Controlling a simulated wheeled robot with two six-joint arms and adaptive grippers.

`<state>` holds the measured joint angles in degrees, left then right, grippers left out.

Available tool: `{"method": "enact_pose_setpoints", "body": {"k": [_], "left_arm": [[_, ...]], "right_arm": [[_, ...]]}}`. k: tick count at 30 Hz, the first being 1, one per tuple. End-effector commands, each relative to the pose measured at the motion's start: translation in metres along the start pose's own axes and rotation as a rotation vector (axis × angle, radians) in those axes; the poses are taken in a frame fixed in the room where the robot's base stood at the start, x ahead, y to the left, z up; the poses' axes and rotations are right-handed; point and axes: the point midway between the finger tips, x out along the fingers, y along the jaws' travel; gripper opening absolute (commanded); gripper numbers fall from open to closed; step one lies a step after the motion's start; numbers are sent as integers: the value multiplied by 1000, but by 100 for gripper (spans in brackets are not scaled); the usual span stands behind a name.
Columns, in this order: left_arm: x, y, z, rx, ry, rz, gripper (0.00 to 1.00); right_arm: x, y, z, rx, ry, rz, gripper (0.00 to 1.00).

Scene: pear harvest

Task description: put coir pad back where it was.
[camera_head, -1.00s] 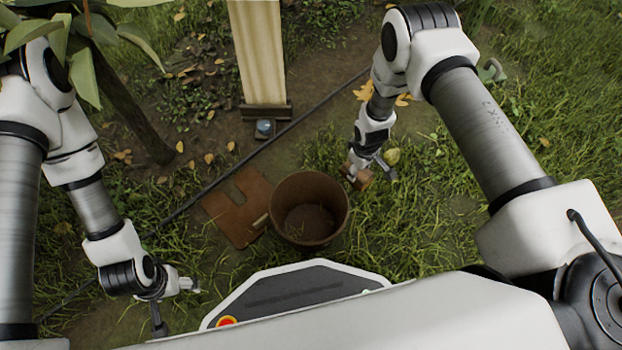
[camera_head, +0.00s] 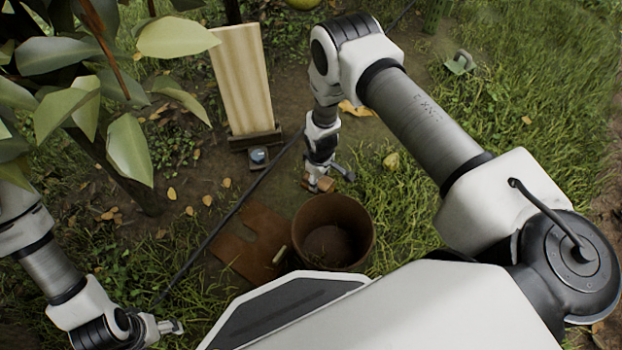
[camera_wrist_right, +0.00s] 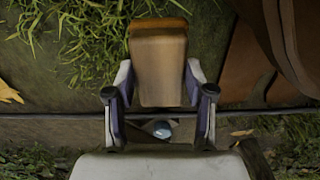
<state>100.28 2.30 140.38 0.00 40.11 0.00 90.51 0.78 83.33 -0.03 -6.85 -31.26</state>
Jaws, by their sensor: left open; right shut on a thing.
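The coir pad is a small tan-brown block with an orange-brown end, held in my right gripper (camera_head: 328,184). In the head view the pad (camera_head: 322,184) is just above the ground behind the brown pot (camera_head: 333,207). In the right wrist view both fingers of the right gripper (camera_wrist_right: 158,92) close on the sides of the pad (camera_wrist_right: 158,62), which sticks out past the fingertips. My left gripper (camera_head: 172,328) is open and empty at the lower left, low over the grass and apart from the pot.
A pale upright board (camera_head: 240,80) and a dark cable (camera_head: 225,222) are behind. Leafy branches (camera_head: 130,150) hang at left. A yellow-green fruit (camera_head: 391,161) lies on the grass.

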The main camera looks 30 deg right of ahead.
Motion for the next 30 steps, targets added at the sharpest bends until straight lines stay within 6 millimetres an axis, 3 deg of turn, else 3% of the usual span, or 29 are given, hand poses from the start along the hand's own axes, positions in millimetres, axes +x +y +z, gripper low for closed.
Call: {"method": "enact_pose_setpoints", "body": {"k": [1, 11, 22, 23, 24, 25, 30], "left_arm": [[13, 0, 0, 0, -1, 0, 79], [45, 0, 0, -2, 1, 0, 79], [47, -1, -1, -4, 3, 0, 79], [46, -1, -1, -4, 3, 0, 79], [45, -1, -1, -4, 2, 0, 79], [45, -1, -1, -4, 2, 0, 79], [45, -1, -1, -4, 2, 0, 79]], "right_arm": [[19, 0, 0, 0, 0, 0, 0], [78, 0, 1, 1, 2, 1, 0], [82, 0, 0, 0, 3, 2, 0], [81, 0, 0, 0, 3, 2, 60], [80, 0, 0, 0, 3, 2, 74], [80, 0, 0, 0, 3, 1, 78], [80, 0, 0, 0, 3, 1, 78]]}}
